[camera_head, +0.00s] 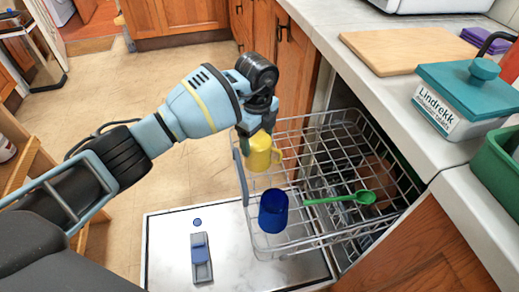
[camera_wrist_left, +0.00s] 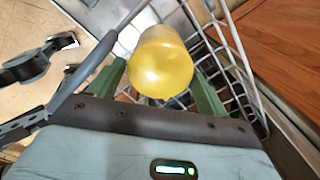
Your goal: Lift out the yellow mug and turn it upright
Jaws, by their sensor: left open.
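The yellow mug (camera_head: 259,153) is at the left end of the dishwasher's wire rack (camera_head: 330,122), with its handle on the right. In the left wrist view the mug (camera_wrist_left: 161,65) shows its closed, rounded base towards me, so it looks upside down. My left gripper (camera_head: 258,126) is right above the mug in the head view. In the left wrist view its green fingers (camera_wrist_left: 160,75) are open, one on each side of the mug. Whether either finger touches it I cannot tell. The mug's rim is hidden. My right gripper is out of view.
A blue cup (camera_head: 272,212) stands near the mug in the rack, and a green spoon (camera_head: 345,198) lies to its right. The open door (camera_head: 165,255) is below. The counter holds a wooden board (camera_head: 405,50), a teal-lidded box (camera_head: 470,88) and a green bin (camera_head: 497,165).

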